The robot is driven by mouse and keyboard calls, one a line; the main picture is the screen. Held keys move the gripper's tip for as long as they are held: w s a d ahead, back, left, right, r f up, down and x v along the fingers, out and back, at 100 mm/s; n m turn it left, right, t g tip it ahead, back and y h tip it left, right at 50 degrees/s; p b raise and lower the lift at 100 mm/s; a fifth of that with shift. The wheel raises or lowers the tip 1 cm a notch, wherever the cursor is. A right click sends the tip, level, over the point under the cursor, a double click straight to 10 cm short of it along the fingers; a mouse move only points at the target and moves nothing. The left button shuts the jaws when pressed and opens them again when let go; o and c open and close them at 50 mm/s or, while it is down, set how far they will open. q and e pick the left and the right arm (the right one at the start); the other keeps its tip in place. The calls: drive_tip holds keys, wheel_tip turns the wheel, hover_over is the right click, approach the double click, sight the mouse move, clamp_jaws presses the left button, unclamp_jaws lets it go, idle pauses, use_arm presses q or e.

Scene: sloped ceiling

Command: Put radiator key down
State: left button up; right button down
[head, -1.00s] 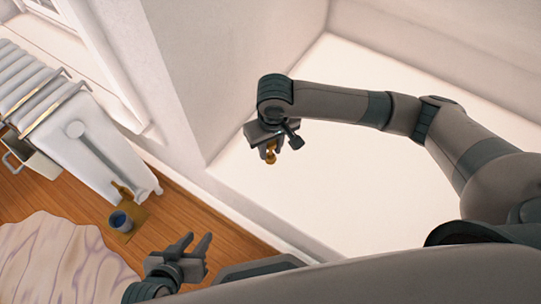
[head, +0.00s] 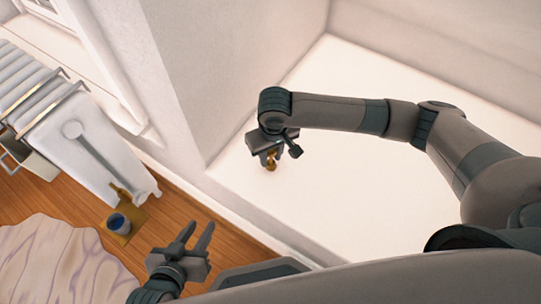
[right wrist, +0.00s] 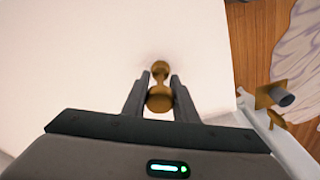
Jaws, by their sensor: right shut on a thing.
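The brass-coloured radiator key (right wrist: 159,98) is between the fingers of my right gripper (right wrist: 160,82), which is shut on it. In the head view the key (head: 271,161) shows below my right gripper (head: 268,155), over the near left part of a white ledge (head: 350,170). In the right wrist view its lower end is at or very close to the white surface; I cannot tell for sure whether it touches. My left gripper (head: 188,240) is open and empty, low in the head view above the wooden floor.
A white radiator (head: 95,150) stands on the wooden floor at the left. A pale rumpled cloth (head: 50,265) lies at lower left. The ledge around the key is clear.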

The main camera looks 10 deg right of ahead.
use_arm(q)
drive_tip(key=shift+s+a+f, duration=0.1)
drive_tip(key=shift+s, duration=0.05)
use_arm(e)
drive_tip(key=c, duration=1.4)
unclamp_jaws()
drive_tip(key=shift+f, duration=0.1)
drive_tip(key=shift+c, duration=0.2)
drive_tip(key=shift+r, duration=0.5)
drive_tip(key=shift+s+r+p, duration=0.1)
drive_tip(key=shift+r+p, duration=0.3)
drive_tip(key=shift+r, duration=0.55)
use_arm(q)
drive_tip(key=s+a+f+g+p, duration=0.1)
drive_tip(key=s+a+f+g+y+p, duration=0.1)
drive_tip(key=s+a+g, duration=0.1)
drive_tip(key=shift+s+a+f+y, duration=0.1)
drive_tip(key=shift+a+f+y, duration=0.15)
drive_tip(key=shift+a+y, duration=0.05)
use_arm(e)
drive_tip(key=r, duration=0.6)
drive_tip(key=s+r, duration=0.1)
drive_tip(key=r, duration=0.2)
drive_tip(key=shift+d+r, duration=0.1)
drive_tip(key=shift+r, duration=0.05)
